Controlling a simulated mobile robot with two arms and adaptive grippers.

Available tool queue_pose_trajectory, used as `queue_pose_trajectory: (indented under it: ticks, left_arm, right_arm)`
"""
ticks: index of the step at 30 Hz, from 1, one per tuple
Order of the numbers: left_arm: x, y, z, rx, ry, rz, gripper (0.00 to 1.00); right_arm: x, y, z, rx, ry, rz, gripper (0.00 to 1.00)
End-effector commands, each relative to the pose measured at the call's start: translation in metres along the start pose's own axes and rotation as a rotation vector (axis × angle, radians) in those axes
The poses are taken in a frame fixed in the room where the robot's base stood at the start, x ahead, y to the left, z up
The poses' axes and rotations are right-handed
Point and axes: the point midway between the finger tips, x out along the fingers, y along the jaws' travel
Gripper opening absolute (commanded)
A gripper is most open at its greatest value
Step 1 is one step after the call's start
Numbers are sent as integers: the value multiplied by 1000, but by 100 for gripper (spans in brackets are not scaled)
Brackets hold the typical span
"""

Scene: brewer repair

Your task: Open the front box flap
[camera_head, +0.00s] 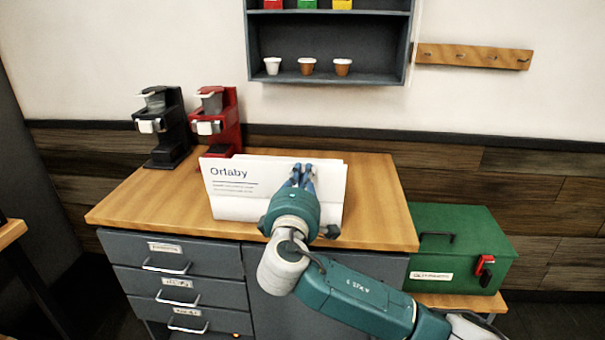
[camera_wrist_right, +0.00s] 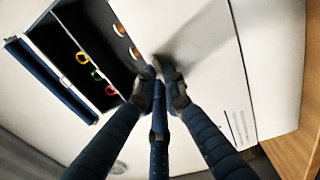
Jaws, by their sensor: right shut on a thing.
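A white cardboard box (camera_head: 238,203) with "Ortaby" printed on its front stands on the wooden counter. Its white panels rise at the front and back, and the inside is hidden. My right gripper (camera_head: 303,172) is at the upper edge of the front white panel, right of the lettering. In the right wrist view, the gripper (camera_wrist_right: 160,76) has its fingers closed together at the edge of a white flap (camera_wrist_right: 190,40). The fingers partly hide the point of contact. My left gripper is in neither view.
Black (camera_head: 170,128) and red (camera_head: 222,120) brewers stand behind the box on the left. A green toolbox (camera_head: 465,235) sits lower right. A shelf (camera_head: 330,45) with cups hangs above. The wooden counter (camera_head: 140,195) is clear at front left.

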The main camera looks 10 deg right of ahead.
Motion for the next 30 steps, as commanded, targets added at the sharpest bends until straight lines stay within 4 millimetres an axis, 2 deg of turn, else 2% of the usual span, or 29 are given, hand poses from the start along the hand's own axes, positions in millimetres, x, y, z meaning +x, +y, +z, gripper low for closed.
queue_pose_trajectory:
  ticks: [1,20,21,24,30]
  left_arm:
    - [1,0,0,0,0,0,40]
    - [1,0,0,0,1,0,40]
    - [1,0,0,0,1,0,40]
    - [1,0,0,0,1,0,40]
    - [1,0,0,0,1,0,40]
  right_arm:
    - [-2,-16,0,-9,0,-31,0]
    - [-1,-16,0,-10,-1,-31,0]
    - [-1,-16,0,-10,-1,-31,11]
    - [-1,-16,0,-10,-1,-31,29]
    - [-1,-16,-1,-9,2,-30,29]
